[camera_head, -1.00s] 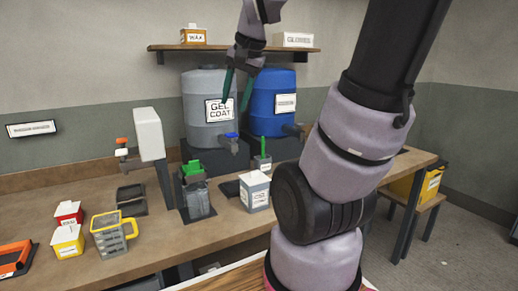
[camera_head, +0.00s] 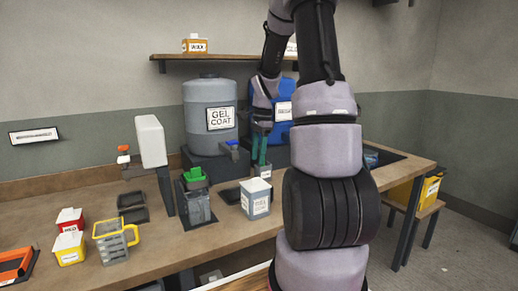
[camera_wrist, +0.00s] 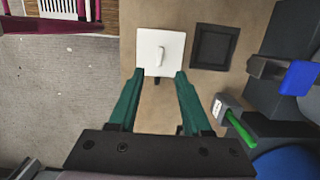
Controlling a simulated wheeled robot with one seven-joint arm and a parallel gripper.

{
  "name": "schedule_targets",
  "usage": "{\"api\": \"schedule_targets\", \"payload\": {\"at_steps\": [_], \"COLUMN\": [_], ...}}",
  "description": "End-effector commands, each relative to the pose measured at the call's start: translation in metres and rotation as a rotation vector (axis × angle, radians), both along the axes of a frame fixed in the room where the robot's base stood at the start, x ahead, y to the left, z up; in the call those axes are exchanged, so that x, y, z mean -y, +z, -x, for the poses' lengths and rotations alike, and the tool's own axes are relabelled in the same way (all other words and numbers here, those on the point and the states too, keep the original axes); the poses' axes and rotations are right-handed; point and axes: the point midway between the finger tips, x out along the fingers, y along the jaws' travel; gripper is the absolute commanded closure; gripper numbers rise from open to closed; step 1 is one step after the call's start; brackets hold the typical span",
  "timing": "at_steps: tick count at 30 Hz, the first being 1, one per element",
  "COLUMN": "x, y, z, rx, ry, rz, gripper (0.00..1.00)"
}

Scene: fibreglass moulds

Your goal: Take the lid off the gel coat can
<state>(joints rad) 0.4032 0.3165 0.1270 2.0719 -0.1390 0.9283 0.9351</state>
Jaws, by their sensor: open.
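A small grey can (camera_head: 256,206) with a white square lid stands on the bench; its label is too small to read. In the wrist view the lid (camera_wrist: 150,42) shows from above, with a raised handle in its middle. The lid is on the can. My gripper (camera_head: 262,168) is open, its green fingers pointing down above and a little behind the can. In the wrist view my gripper (camera_wrist: 160,74) has its fingertips at the lid's near edge in the picture, one to each side, with nothing between them.
A grey drum (camera_head: 210,90) labelled GEL COAT and a blue drum (camera_head: 284,110) stand behind. A dark square tray (camera_wrist: 215,46) lies beside the can.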

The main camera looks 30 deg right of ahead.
Motion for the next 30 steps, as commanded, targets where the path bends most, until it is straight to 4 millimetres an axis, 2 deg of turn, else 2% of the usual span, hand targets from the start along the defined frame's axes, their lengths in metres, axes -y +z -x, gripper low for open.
{"api": "schedule_targets", "payload": {"at_steps": [6, 12, 18, 26, 29, 30], "x": [-0.005, -0.009, -0.010, -0.010, -0.010, -0.010], "y": [-0.042, -0.070, -0.081, -0.082, -0.082, -0.082], "z": [0.001, 0.001, 0.000, 0.000, 0.000, 0.000], "rx": [-0.003, -0.001, 0.003, 0.003, 0.003, 0.003], "ry": [0.000, 0.001, 0.001, 0.001, 0.001, 0.001], "rz": [-0.002, -0.001, 0.000, 0.000, 0.000, 0.000], "gripper": [0.51, 0.51, 0.51, 0.51, 0.86, 1.00]}}
